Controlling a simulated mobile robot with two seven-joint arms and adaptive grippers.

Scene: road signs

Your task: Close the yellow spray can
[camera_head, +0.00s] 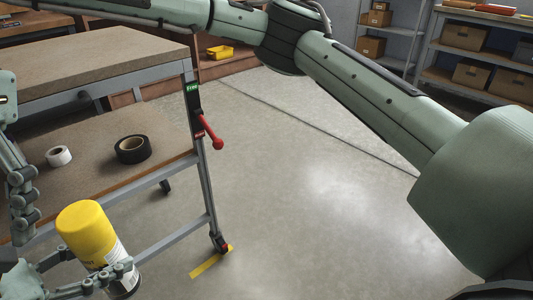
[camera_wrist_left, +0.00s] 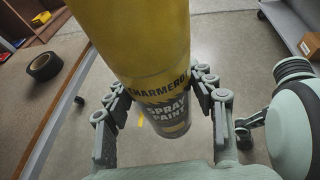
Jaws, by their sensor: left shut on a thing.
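The yellow spray can (camera_head: 85,228) stands tilted at the lower left of the head view. Its upper part is smooth yellow with a rounded top; a white label shows lower down. My left gripper (camera_head: 98,280) is shut on the can's lower part. In the left wrist view the can (camera_wrist_left: 150,60) is between the two fingers (camera_wrist_left: 162,97), with "SPRAY PAINT" lettering; its top is out of frame. My right gripper (camera_head: 22,205) hangs at the left edge, beside and above the can, partly cut off. Its opening is unclear.
A workbench (camera_head: 100,58) with a lower shelf (camera_head: 95,185) stands at the left. A black tape roll (camera_head: 133,149) and a white tape roll (camera_head: 59,156) lie on the shelf. A red-handled lever (camera_head: 210,132) sticks out from the bench leg. The floor right of the bench is clear.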

